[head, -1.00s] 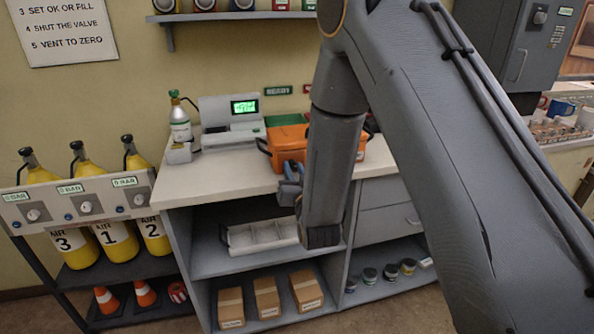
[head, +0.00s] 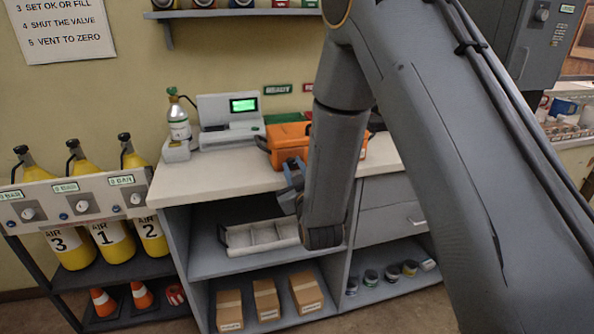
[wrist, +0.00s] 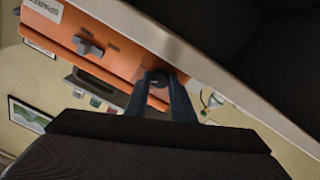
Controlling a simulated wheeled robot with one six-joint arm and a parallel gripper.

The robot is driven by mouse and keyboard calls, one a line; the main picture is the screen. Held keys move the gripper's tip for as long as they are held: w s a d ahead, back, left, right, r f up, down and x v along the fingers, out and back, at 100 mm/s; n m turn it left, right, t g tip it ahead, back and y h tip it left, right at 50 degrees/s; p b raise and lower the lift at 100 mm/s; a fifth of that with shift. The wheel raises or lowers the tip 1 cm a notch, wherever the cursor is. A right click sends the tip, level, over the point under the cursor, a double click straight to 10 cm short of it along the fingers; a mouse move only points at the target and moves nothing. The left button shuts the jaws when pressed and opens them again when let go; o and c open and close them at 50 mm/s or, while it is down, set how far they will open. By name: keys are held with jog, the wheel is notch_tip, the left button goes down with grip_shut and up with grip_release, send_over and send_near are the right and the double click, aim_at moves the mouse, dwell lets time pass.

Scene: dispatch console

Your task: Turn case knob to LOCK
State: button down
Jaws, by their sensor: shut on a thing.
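The orange case (head: 283,140) sits on the white counter, partly hidden behind my arm in the head view. In the wrist view its orange front (wrist: 122,53) is seen tilted. One dark knob (wrist: 157,79) on this front is between my fingertips. A second grey knob or latch (wrist: 88,47) stands off to the left, clear of the fingers. My gripper (wrist: 157,88) is shut on the dark knob; in the head view my gripper (head: 291,174) is at the case's front. The markings beside the knobs are too small to read.
The counter edge (wrist: 195,62) runs close beside the fingers in the wrist view. A grey-white device with a green screen (head: 229,118) and a small gas bottle (head: 179,120) stand left of the case. A divided tray (head: 262,236) lies on the shelf below.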

jog(key=n+b, duration=0.1)
jog(key=n, duration=0.4)
jog(key=shift+n, duration=0.4)
jog(key=n+b, duration=0.1)
jog(key=n, duration=0.4)
jog(key=shift+n+y+b, duration=0.3)
jog(key=shift+y+b, duration=0.05)
jog(key=shift+y, duration=0.05)
jog(key=shift+d, duration=0.1)
jog(key=c, duration=1.5)
grip_release()
jog(key=shift+f, duration=0.1)
